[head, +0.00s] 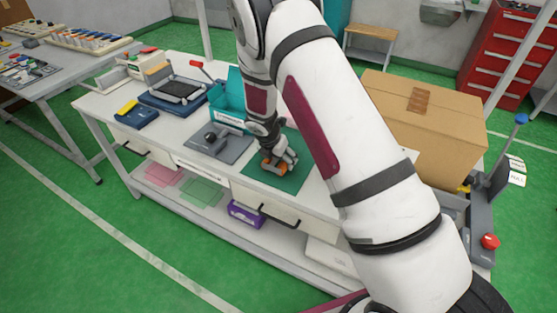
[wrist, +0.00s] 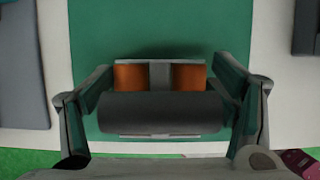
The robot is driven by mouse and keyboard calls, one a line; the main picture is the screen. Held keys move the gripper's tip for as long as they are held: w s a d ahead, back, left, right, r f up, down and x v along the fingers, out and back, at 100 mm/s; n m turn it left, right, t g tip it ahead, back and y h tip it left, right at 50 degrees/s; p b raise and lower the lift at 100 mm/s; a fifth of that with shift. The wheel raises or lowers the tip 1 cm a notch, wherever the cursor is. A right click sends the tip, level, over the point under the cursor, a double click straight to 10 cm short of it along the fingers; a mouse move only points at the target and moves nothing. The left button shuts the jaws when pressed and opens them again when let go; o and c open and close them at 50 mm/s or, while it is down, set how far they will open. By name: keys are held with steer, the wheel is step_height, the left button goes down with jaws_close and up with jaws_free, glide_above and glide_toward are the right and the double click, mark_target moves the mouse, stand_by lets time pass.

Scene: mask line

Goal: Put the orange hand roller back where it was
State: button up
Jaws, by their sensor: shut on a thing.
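The orange hand roller (head: 271,168) is at the fingers of my gripper (head: 280,163), over the green mat (head: 262,183) on the white workbench. In the wrist view the orange roller (wrist: 187,77) shows as two orange parts with a grey part between them. A dark grey cylinder (wrist: 160,113) lies in front of it, between the two fingers. My gripper (wrist: 160,105) is shut on the roller. I cannot tell whether the roller touches the mat. My arm hides part of the bench to the right.
A grey plate with a dark knob (head: 218,142) lies left of the mat. A teal open box (head: 230,105) stands behind it. A large cardboard box (head: 425,120) is at the right. A blue-framed tray (head: 180,93) and a blue-and-yellow item (head: 136,117) are farther left.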

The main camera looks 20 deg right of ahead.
steer(key=shift+f, duration=0.65)
steer(key=shift+f, duration=0.15)
steer(key=o, duration=1.1)
steer(key=shift+c, duration=0.2)
